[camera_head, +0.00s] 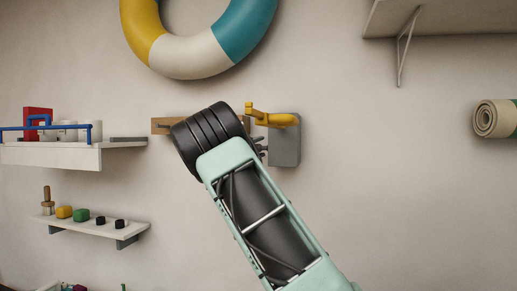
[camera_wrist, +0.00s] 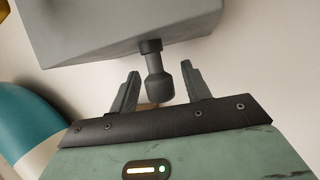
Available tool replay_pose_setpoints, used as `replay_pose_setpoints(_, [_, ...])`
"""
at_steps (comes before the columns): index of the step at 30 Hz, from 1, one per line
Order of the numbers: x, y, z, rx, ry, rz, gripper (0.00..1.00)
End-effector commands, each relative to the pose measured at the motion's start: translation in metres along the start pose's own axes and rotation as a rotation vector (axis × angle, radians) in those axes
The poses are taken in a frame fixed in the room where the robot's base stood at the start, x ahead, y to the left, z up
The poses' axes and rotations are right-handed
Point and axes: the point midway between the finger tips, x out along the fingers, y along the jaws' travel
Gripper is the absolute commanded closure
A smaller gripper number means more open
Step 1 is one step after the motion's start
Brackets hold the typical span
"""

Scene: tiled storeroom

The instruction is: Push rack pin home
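The rack pin (camera_wrist: 158,84) is a dark grey stem with a wider rounded knob, sticking out of a grey block (camera_wrist: 120,30) in the wrist view. My gripper (camera_wrist: 160,72) is open, with one finger on each side of the pin and a visible gap on both sides. In the head view the grey block (camera_head: 285,148) is on the wall, with a yellow lever-like part (camera_head: 272,118) across its top. My gripper (camera_head: 260,147) is at its left side. I cannot make out the pin there.
A wooden strip (camera_head: 160,125) on the wall runs behind my wrist. A ring buoy (camera_head: 190,55) hangs above. Two small shelves (camera_head: 75,154) (camera_head: 95,228) with items are at left, a bracketed shelf (camera_head: 440,20) at upper right, and a rolled mat (camera_head: 493,118) at right.

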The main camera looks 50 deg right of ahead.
Motion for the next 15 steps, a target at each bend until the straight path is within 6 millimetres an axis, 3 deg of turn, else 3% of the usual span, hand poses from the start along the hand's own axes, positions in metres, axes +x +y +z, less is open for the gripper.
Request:
replay_pose_setpoints(1, [-0.0001, 0.0000, 0.0000, 0.000, 0.000, 0.000, 0.66])
replay_pose_setpoints(5, [-0.0002, 0.0001, 0.0001, 0.000, 0.000, 0.000, 1.00])
replay_pose_setpoints(15, [-0.0037, -0.0046, -0.0049, 0.002, 0.000, 0.001, 1.00])
